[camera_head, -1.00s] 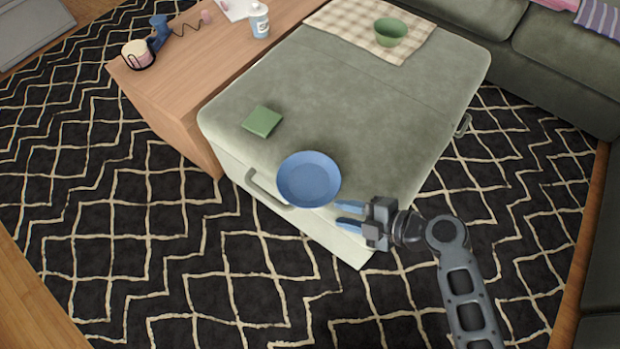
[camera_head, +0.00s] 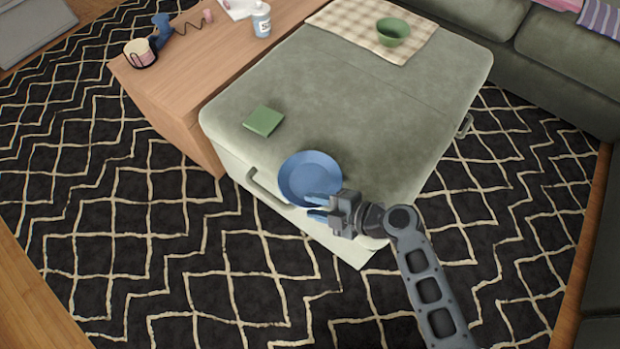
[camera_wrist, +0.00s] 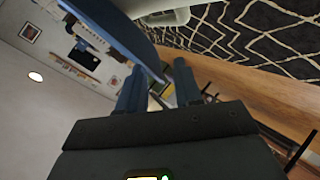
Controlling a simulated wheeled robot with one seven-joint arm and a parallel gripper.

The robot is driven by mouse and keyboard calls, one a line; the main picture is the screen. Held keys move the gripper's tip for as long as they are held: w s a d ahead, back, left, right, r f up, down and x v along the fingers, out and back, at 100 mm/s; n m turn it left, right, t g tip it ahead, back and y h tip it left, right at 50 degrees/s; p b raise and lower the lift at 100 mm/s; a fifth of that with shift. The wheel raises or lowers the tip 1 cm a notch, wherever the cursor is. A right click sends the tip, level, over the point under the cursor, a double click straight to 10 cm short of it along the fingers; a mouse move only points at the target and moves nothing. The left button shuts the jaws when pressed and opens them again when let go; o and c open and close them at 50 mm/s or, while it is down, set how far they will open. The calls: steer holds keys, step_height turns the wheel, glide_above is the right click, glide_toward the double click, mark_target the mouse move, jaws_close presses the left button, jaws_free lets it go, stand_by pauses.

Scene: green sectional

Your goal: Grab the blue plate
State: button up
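The blue plate (camera_head: 308,172) lies at the near edge of the green ottoman top (camera_head: 350,110), its near rim at the ottoman's edge. My gripper (camera_head: 313,206) is at the plate's near right rim. Its two blue fingers are apart, one overlapping the plate in the head view and the other just below the rim. In the wrist view, the plate (camera_wrist: 118,30) appears edge-on at upper left, and its rim reaches toward the gap between the open fingers (camera_wrist: 158,88). I cannot tell whether either finger touches it.
A green book-like square (camera_head: 263,121) lies left of the plate. A green bowl (camera_head: 392,31) stands on a checkered cloth (camera_head: 340,22) at the back. The ottoman has a side handle (camera_head: 262,188). A wooden table (camera_head: 185,75) adjoins it at left.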

steer(key=shift+c, duration=0.5)
jaws_close()
